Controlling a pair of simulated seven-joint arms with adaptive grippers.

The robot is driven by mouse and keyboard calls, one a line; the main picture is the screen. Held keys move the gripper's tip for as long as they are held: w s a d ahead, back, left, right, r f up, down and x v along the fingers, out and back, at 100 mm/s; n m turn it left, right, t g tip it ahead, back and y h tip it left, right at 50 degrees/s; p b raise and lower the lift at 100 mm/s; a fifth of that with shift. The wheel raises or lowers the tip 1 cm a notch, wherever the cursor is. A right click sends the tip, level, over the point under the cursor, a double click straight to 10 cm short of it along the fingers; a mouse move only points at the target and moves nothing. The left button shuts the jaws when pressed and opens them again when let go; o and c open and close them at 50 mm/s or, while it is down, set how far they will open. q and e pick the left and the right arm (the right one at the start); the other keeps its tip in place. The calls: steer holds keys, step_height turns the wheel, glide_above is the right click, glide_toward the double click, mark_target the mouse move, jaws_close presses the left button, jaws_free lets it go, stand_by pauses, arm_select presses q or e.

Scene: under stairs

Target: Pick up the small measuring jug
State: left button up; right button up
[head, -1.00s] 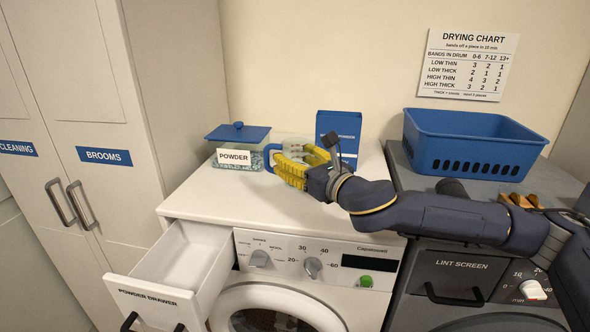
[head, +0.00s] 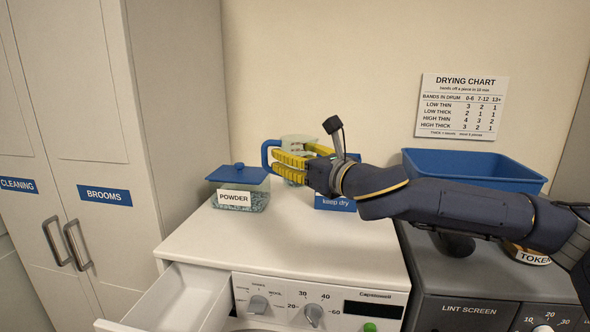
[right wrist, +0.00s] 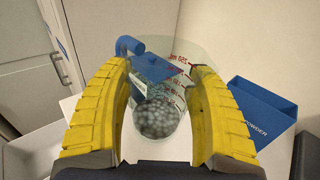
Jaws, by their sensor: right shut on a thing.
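The small measuring jug (head: 299,142) is clear, with a blue handle (head: 268,153) on its left. My right gripper (head: 291,164) is shut around its body and holds it upright above the white washing machine top. In the right wrist view the jug (right wrist: 183,52) stands between the yellow fingers, with red scale marks on its wall. Grey grains show through it; I cannot tell whether they are inside it or behind it. My left gripper is not in view.
A clear powder tub (head: 240,196) with a blue lid stands just left of the jug. A blue powder carton (head: 335,204) stands behind my gripper. A blue basket (head: 470,168) is at right. The powder drawer (head: 180,300) is open at front left.

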mark_target(289, 136)
steer(key=shift+r, duration=1.95)
steer(key=shift+r, duration=0.2)
